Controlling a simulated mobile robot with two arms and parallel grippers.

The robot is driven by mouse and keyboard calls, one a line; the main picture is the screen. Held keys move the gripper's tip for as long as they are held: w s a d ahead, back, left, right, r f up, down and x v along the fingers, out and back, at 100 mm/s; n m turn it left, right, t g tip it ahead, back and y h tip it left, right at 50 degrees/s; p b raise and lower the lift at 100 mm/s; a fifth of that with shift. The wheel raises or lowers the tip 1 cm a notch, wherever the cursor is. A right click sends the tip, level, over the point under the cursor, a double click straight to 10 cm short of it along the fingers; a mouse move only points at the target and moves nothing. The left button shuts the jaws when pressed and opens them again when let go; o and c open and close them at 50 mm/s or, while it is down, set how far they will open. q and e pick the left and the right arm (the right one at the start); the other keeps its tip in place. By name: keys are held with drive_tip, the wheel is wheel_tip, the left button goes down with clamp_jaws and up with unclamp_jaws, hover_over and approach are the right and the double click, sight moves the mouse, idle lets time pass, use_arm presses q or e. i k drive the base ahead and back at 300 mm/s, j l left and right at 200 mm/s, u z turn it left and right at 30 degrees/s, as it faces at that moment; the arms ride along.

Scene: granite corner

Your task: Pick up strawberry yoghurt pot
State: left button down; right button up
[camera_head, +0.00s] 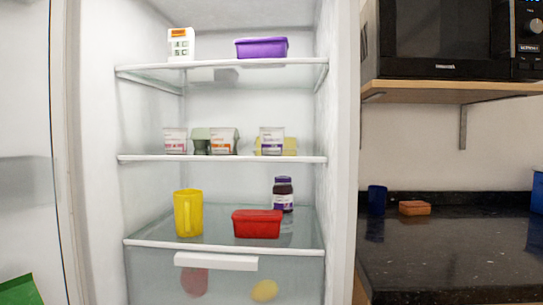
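Three white pots stand on the middle shelf (135,158) of an open fridge. The left pot (175,142) has a pink-red label and looks like the strawberry yoghurt pot; its print is too small to read. The middle pot (222,142) has an orange label. The right pot (272,141) has a purple label. The pink-red pot stands upright near the shelf's front, with clear shelf to its left. Neither of my grippers is in view.
A grey-green carton (200,140) and a yellow item (291,145) sit behind the pots. Below are a yellow jug (188,213), red tub (257,224) and dark jar (283,194). The fridge door (28,110) stands left.

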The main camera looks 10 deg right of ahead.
sight(175, 139)
drive_tip(key=j+z, duration=0.5)
drive_tip(key=j, duration=0.85)
